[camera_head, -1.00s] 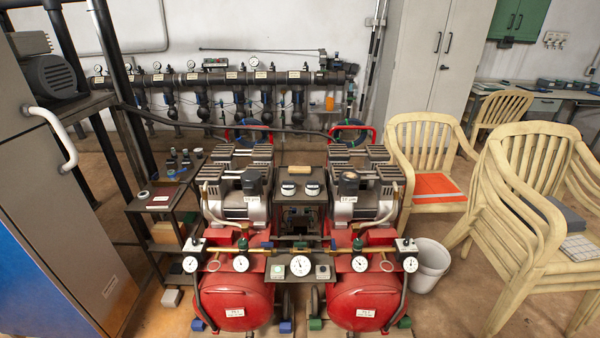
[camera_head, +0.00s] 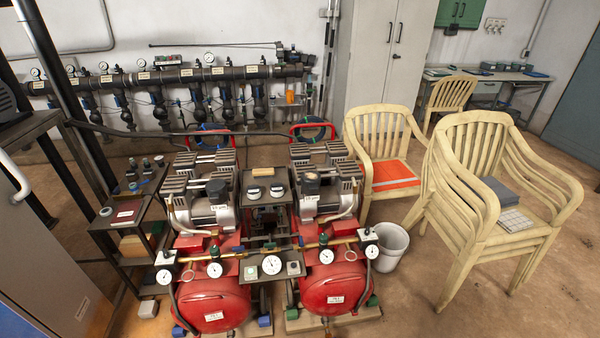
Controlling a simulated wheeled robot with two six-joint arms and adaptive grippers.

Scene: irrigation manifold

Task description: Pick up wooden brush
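A small tan wooden block shape (camera_head: 261,172) lies at the back of the dark box top between the two red compressors. It may be the wooden brush, but it is too small to make out bristles. No other thing in view clearly looks like a brush. Neither of my grippers is in view.
Two red compressors (camera_head: 334,285) stand in front, with gauges on a brass pipe. A dark shelf (camera_head: 128,205) is at left. A white bucket (camera_head: 389,247) and stacked cream chairs (camera_head: 470,205) stand at right. Open floor (camera_head: 560,290) lies at the lower right.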

